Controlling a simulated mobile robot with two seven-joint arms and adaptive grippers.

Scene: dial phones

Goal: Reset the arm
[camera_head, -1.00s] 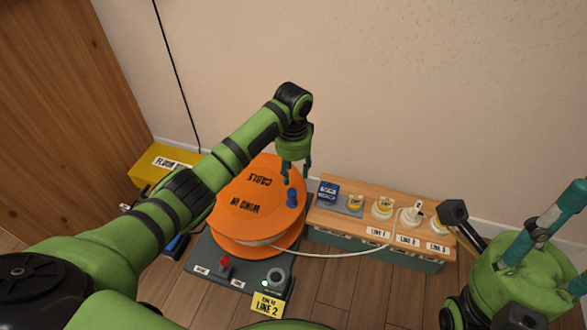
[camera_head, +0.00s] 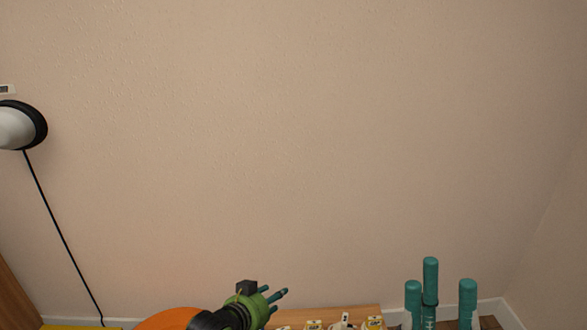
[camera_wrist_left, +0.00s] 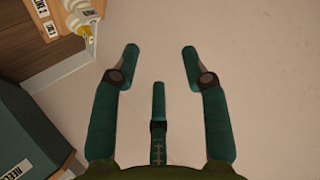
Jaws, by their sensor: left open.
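My left gripper (camera_head: 274,296) is low in the middle of the head view, in front of the wall and above the bench. In the left wrist view its teal fingers (camera_wrist_left: 160,65) are spread wide with nothing between them, against a plain pale surface. My right gripper (camera_head: 440,285) is at the lower right of the head view. Its teal fingers point up, stand apart and hold nothing. Most of both arms is below the picture.
Only the top of the orange cable reel (camera_head: 170,320) and the wooden bench (camera_head: 355,312) with white-and-yellow plugs (camera_head: 374,322) show at the bottom. A lamp-like fixture (camera_head: 18,125) with a black cord is at the left. The pale wall (camera_head: 300,150) is bare.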

